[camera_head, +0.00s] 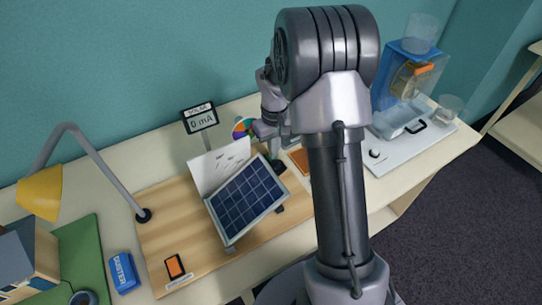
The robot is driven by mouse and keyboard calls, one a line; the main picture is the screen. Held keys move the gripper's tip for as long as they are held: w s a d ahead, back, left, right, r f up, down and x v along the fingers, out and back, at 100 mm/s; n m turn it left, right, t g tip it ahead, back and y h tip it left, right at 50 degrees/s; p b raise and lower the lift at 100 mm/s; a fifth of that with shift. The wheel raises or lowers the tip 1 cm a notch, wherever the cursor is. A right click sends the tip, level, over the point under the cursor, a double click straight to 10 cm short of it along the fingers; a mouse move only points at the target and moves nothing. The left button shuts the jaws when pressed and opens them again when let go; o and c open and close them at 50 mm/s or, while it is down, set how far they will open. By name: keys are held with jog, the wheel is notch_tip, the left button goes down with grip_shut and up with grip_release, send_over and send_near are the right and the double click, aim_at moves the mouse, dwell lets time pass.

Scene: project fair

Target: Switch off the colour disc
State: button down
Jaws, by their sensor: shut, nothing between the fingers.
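The colour disc (241,128), with red, green and other coloured sectors, shows only in part behind the solar panel, at the back of the table. My wrist covers its right side, and I cannot tell if it is spinning. My gripper (274,152) is small and partly hidden, pointing down just right of the disc, above a dark green base (274,166). It looks shut and empty. An orange patch (300,159) shows right of it, partly behind my arm. I cannot tell if it is the disc's switch or whether my gripper touches anything.
A tilted solar panel (246,197) stands on a wooden board (165,225) before a "SOLAR 0 mA" meter (199,117). An orange switch (175,266) is at the board's front. A yellow lamp (40,192) and blue duster (124,272) are left; a blue apparatus (396,75) is right.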

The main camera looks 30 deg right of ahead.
jog(key=shift+f+b, duration=0.55)
jog(key=shift+f, duration=0.3)
dwell(0.3)
notch_tip(320, 180, up, 7)
jog(key=p, duration=0.6)
jog(key=shift+r, duration=0.15)
